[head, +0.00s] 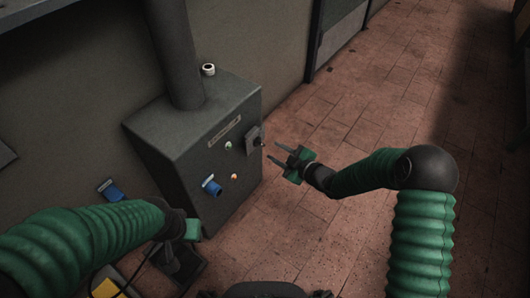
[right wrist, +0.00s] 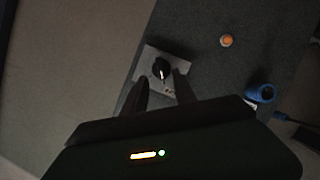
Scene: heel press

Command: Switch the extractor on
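The extractor is a dark grey box (head: 190,150) against the wall, with a thick pipe (head: 172,50) rising from its top. A switch plate (head: 250,137) is on its right part. In the right wrist view the plate (right wrist: 150,58) carries a black rotary knob (right wrist: 161,68) with a pale pointer mark. My right gripper (head: 273,151) is open and empty, just right of the plate. In the right wrist view its fingers (right wrist: 160,84) are spread on either side below the knob, apparently not gripping it. My left gripper (head: 190,230) is at the lower left; its fingers are unclear.
The front panel has a blue socket (head: 212,187), an orange button (head: 234,177) and a pale round light (head: 228,145). A dark pedal-like object (head: 180,265) is on the floor below. Tiled floor (head: 370,110) at right is clear.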

